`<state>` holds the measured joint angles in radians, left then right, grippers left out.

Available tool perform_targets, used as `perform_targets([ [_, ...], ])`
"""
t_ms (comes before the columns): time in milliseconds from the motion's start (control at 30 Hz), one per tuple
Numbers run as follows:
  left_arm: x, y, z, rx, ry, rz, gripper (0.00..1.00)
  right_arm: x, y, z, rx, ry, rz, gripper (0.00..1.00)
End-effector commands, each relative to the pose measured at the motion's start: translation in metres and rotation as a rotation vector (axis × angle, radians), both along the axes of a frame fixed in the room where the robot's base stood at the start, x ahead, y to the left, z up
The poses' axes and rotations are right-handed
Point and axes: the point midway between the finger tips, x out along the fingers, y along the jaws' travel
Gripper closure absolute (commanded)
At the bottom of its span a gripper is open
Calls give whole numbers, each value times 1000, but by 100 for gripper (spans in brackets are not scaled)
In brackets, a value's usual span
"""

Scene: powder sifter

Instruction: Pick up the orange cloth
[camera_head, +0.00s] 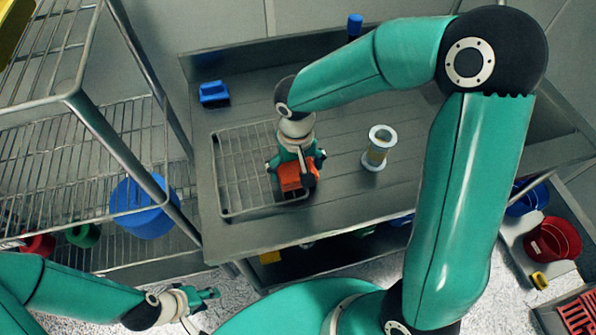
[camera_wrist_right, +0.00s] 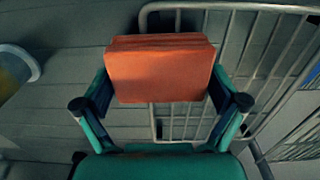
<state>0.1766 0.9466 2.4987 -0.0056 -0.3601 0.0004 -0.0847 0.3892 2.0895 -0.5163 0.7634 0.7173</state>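The orange cloth (camera_head: 292,177) is a folded, block-like bundle by the wire rack on the steel table. My right gripper (camera_head: 296,168) is directly above it, pointing down, with a finger on each side. In the right wrist view the cloth (camera_wrist_right: 160,72) fills the space between the fingers of my right gripper (camera_wrist_right: 161,92). Its sides are at or very close to the dark finger pads. I cannot tell whether the pads press on it, or whether it rests on the surface. My left gripper (camera_head: 206,295) is low at the left, away from the table, with its fingers too small to read.
The wire rack (camera_head: 230,165) lies on the table. A clear cylinder with pale rims (camera_head: 378,148) stands to the right of the cloth, and a blue-handled brush (camera_head: 214,94) lies behind left. A wire shelf (camera_head: 125,110) with a blue container (camera_head: 143,207) is at left. The table between is clear.

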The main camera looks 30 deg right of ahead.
Motion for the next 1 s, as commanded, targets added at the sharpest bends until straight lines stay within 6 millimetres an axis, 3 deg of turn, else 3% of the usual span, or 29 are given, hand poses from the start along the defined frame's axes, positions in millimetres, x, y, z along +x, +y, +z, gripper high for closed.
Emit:
perform_targets([
  [33,0,0,0,0,0,0,60,0,0,0,0,0,0,18],
  [200,0,0,0,0,0,0,60,0,0,0,0,0,0,47],
  [667,0,0,-1,0,0,0,60,1,0,9,-1,-4,1,47],
  [867,0,0,-2,0,0,0,60,2,1,34,1,-6,1,47],
  [1000,0,0,-5,0,0,0,60,2,1,63,1,-8,2,47],
])
